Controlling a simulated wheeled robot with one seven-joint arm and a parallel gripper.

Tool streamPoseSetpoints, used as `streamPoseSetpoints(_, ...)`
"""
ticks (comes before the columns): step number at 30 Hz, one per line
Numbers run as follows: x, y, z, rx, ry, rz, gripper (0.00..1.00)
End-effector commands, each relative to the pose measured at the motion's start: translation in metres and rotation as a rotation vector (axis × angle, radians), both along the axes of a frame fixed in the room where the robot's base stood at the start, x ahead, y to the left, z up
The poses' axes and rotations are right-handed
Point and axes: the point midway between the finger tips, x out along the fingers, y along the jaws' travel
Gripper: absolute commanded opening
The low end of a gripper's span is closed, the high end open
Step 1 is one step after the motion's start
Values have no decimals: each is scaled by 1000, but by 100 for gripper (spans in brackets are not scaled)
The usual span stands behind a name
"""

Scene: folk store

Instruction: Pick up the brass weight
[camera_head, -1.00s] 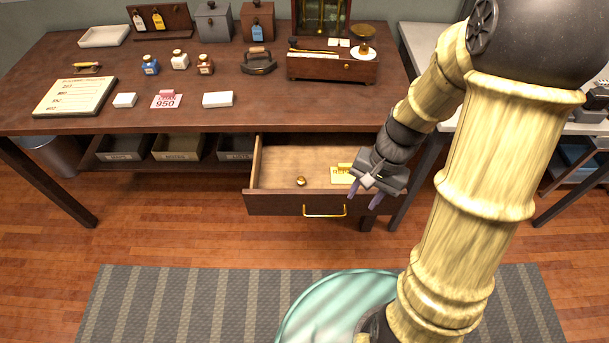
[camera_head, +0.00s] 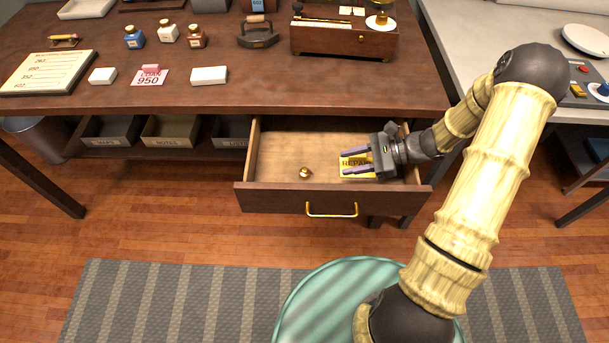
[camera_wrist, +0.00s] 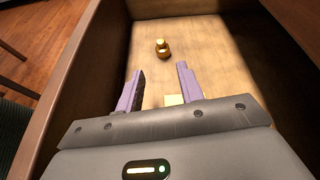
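The small brass weight (camera_head: 305,172) stands on the floor of the open drawer (camera_head: 288,150), left of the middle. In the wrist view the weight (camera_wrist: 162,48) is upright, ahead of my fingertips and between their lines, with a gap left to it. My gripper (camera_head: 349,163) is inside the drawer at the right, its purple fingers pointing left toward the weight. The fingers (camera_wrist: 160,75) are apart with nothing between them. A yellow tag with lettering (camera_head: 352,172) lies under the fingers, partly hidden by them.
The drawer's front wall (camera_head: 330,200) with a brass handle and its side walls stand close around my gripper. The tabletop (camera_head: 120,35) lies above and behind the drawer. The drawer floor between my fingers and the weight is clear.

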Motion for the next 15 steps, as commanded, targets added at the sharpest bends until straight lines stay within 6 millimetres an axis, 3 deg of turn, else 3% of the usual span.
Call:
streamPoseSetpoints(11, 2, -2, -4, 12, 3, -15, 37)
streamPoseSetpoints(15, 2, 6, -8, 14, 4, -13, 37)
